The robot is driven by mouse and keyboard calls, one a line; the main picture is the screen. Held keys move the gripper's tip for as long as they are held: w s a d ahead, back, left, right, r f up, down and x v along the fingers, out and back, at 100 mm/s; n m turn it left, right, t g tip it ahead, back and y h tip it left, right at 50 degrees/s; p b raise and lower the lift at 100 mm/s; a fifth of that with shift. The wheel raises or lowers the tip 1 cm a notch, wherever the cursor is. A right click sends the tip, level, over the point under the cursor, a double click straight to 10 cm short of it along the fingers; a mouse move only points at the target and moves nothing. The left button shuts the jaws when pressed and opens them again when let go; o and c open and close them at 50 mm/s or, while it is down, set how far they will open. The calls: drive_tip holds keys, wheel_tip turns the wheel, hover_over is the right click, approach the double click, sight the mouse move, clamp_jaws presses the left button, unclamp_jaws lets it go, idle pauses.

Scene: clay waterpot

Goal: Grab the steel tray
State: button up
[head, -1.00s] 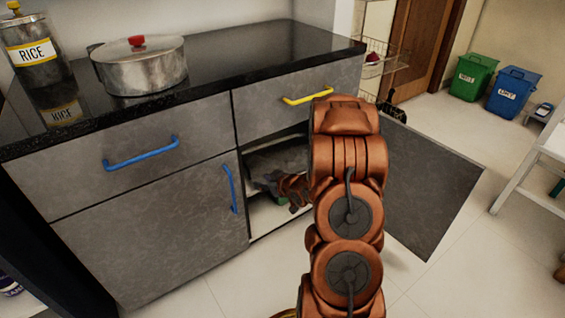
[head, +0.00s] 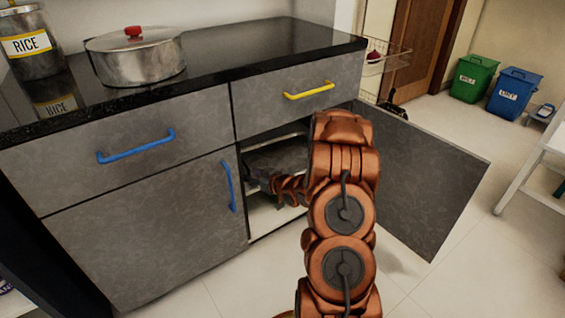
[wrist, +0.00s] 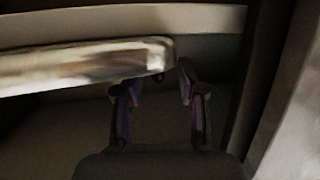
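The steel tray (wrist: 85,66) shows in the wrist view as a shiny metal edge reaching in from the left. In the head view, a grey shape that looks like the tray (head: 277,157) lies inside the open lower cabinet. My gripper (wrist: 160,80) is open, its two fingers apart in the wrist view. The tray's right end lies over the left finger's tip and reaches toward the gap; I cannot tell whether they touch. The right fingertip is clear of the tray. In the head view my wrist is inside the cabinet and the fingers are hidden.
The cabinet door (head: 425,185) stands open to the right of my arm. A closed drawer with a yellow handle (head: 309,90) is above the opening. A closed door with a blue handle (head: 228,187) is on the left. A pot (head: 137,58) stands on the counter.

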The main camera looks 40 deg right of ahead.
drive_tip(key=shift+x, duration=0.8)
clamp_jaws()
